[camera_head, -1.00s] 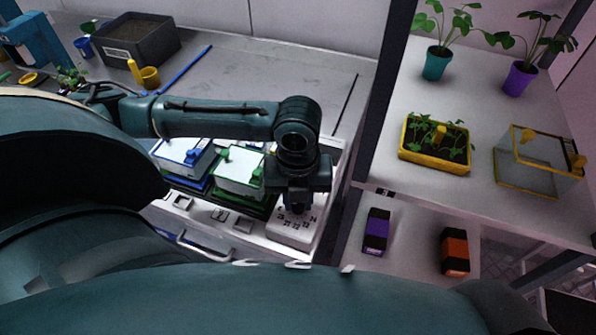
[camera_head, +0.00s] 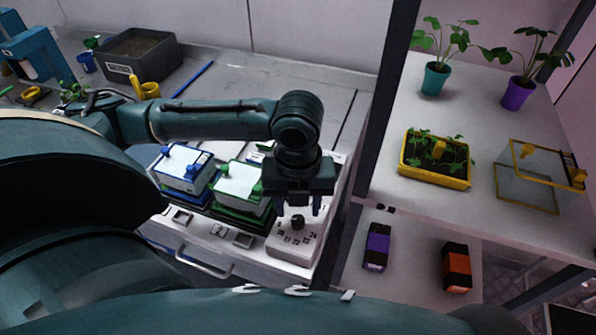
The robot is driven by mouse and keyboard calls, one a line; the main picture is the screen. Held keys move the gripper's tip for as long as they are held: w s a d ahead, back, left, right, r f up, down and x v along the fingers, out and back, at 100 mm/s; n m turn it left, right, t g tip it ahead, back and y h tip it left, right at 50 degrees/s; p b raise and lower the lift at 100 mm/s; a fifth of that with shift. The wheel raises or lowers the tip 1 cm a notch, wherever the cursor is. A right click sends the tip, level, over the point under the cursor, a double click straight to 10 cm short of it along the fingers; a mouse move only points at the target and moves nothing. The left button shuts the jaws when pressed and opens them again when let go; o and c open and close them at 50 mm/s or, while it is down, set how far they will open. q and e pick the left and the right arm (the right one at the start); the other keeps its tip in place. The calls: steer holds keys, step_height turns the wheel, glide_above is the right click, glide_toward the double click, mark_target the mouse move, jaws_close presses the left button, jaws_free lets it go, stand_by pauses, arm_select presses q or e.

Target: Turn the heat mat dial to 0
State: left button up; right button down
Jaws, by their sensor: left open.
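The heat mat controller is a white box (camera_head: 288,252) at the front right of the bench, with printed numbers such as 21, 22, 23 and 24. Its black dial (camera_head: 297,221) stands on top, and I cannot read its setting. My left gripper (camera_head: 298,207) points down just over the dial. Its two fingers are apart, one on each side above the dial, and it holds nothing. The dial shows below and between the fingertips; whether they touch it is not clear. My right gripper is not in view.
A blue-trimmed box (camera_head: 184,170) and a green-trimmed box (camera_head: 240,186) stand left of the controller. A shelf rack at right bears a yellow planter (camera_head: 434,174), with purple (camera_head: 376,246) and orange (camera_head: 456,267) items below. My arm hides part of the bench.

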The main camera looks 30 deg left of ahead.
arm_select(q)
step_height(320, 180, up, 10)
stand_by(0.3)
steer(key=shift+f, duration=0.15)
